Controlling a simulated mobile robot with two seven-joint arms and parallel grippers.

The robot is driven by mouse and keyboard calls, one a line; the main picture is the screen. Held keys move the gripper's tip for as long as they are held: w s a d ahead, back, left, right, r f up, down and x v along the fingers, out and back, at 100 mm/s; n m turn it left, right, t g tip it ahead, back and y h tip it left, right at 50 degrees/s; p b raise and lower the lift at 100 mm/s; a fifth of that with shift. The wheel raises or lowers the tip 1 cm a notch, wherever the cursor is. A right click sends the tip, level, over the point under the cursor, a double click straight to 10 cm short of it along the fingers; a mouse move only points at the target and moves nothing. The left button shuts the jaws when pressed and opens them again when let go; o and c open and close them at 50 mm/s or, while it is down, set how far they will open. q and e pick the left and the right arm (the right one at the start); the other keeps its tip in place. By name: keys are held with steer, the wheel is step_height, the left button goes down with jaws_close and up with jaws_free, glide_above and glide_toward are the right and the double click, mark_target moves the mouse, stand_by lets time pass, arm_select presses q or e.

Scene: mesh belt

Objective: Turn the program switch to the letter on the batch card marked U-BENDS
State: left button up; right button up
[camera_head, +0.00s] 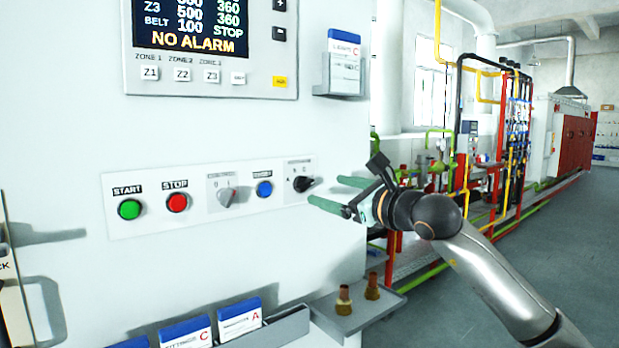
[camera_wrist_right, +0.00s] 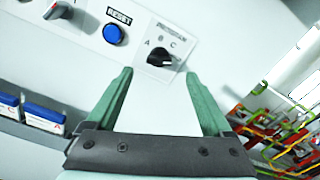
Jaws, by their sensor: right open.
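The program switch (camera_head: 303,184) is a black knob at the right end of the control strip. In the right wrist view the same black knob (camera_wrist_right: 160,58) has the letters A, B and C around it; which letter it points to is unclear. My right gripper (camera_head: 328,192) is open and empty, its green fingers just right of the knob in the head view. In the right wrist view the fingers (camera_wrist_right: 159,76) stand either side of the knob's line, apart from it. Batch cards (camera_head: 187,333) stand in the lower rack, two ending in C and A; I cannot read U-BENDS on any.
The strip also has a green START button (camera_head: 130,209), a red STOP button (camera_head: 177,202), a grey selector (camera_head: 227,197) and a blue button (camera_head: 264,189). Another card (camera_head: 344,62) marked C sits in an upper holder. Brass fittings (camera_head: 343,300) stand on a ledge below my right arm.

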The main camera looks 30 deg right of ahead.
mark_target(308, 185)
steer(key=w, duration=0.2)
steer(key=w+p, duration=0.1)
steer(key=w, duration=0.3)
steer(key=shift+w+a+r+p, duration=0.1)
steer(key=shift+w+a+p, duration=0.1)
steer(key=shift+a+p, duration=0.15)
arm_select(q)
steer(key=shift+s+a+r+y, duration=0.15)
steer(key=shift+s+a+r, duration=0.1)
steer(key=shift+a, duration=0.3)
steer(key=shift+s+a+r+y, duration=0.15)
steer(key=shift+s+a, duration=0.1)
steer(key=shift+a, duration=0.25)
arm_select(e)
steer(key=shift+w, duration=0.75)
arm_select(q)
steer(key=shift+d, duration=0.1)
arm_select(e)
jaws_close()
